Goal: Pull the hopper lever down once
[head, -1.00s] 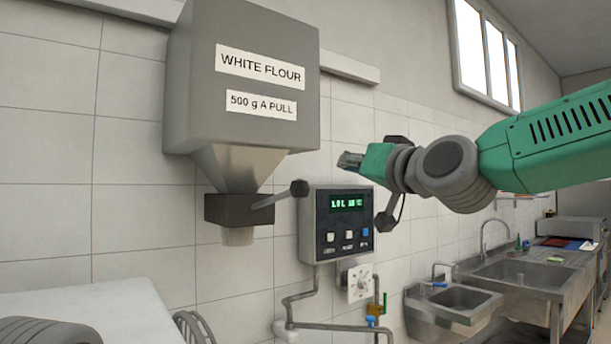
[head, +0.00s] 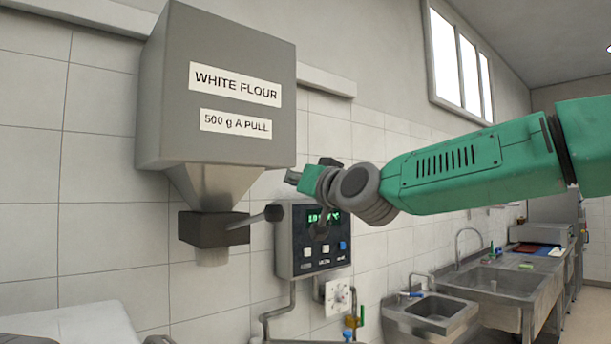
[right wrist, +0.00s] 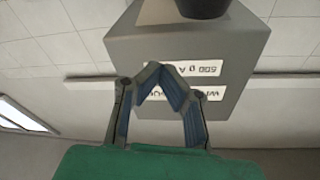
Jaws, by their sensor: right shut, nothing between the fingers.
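The grey flour hopper (head: 160,100) hangs on the tiled wall, labelled "WHITE FLOUR" and "500 g A PULL". Below its metal funnel is a dark outlet block (head: 205,228). The hopper lever (head: 254,217) sticks out from this block to the right, tilted slightly up, with a dark round knob at its end. My right gripper (head: 292,177) is shut and empty, above and slightly right of the knob in the head view. The right wrist view shows the hopper (right wrist: 230,50) upside down beyond the fingers and a dark round end at the top edge. My left gripper is out of view.
A control box (head: 285,245) with a green display is on the wall right of the lever, partly behind my right arm. Steel sinks (head: 440,307) stand at the right. A white surface (head: 70,325) is at lower left.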

